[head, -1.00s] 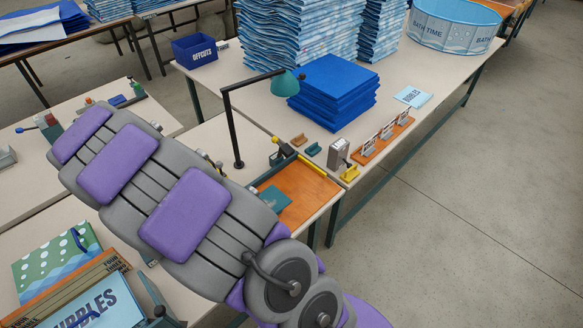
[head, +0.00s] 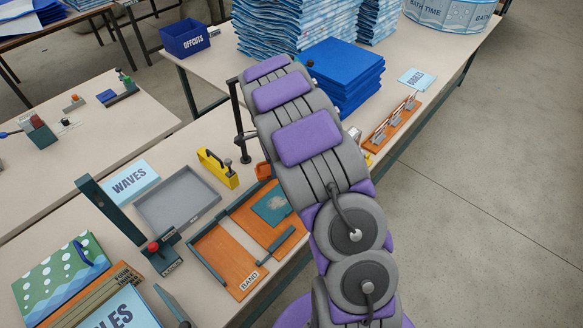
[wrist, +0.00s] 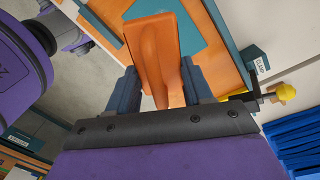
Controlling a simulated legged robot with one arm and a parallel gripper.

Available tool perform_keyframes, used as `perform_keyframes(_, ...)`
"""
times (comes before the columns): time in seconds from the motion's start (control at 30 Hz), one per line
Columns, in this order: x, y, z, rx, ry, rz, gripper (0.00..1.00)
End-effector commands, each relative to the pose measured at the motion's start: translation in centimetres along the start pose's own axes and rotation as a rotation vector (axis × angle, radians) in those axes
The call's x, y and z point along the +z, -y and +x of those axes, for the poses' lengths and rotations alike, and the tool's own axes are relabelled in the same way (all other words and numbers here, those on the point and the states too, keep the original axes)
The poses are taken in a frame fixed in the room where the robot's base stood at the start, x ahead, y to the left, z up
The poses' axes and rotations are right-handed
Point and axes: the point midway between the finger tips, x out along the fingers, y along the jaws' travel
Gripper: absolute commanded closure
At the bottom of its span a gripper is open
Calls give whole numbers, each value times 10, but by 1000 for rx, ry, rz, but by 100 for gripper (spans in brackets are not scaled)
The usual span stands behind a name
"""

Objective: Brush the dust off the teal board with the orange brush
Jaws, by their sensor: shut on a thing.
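The teal board (head: 272,208) lies on an orange wooden jig (head: 254,231) on the bench in the head view, with a brownish patch near its middle. Part of the board also shows in the wrist view (wrist: 205,28), behind the brush. The orange brush (wrist: 150,42) is between the fingers of my gripper (wrist: 160,90), which is shut on it. The brush's far end overlaps the board's edge in the wrist view; I cannot tell whether they touch. My gripper is hidden behind my arm in the head view.
A grey tray (head: 178,201), a yellow tool (head: 217,167) and a post with a red knob (head: 154,247) stand left of the jig. A blue stack (head: 345,75) stands behind on the far table.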

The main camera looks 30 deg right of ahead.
Motion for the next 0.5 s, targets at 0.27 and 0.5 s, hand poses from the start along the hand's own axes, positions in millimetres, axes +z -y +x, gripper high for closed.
perform_keyframes(0.27, -43, 10, 32, -45, 39, 690, 78)
perform_keyframes(0.5, -61, 14, 45, -62, 49, 1008, 78)
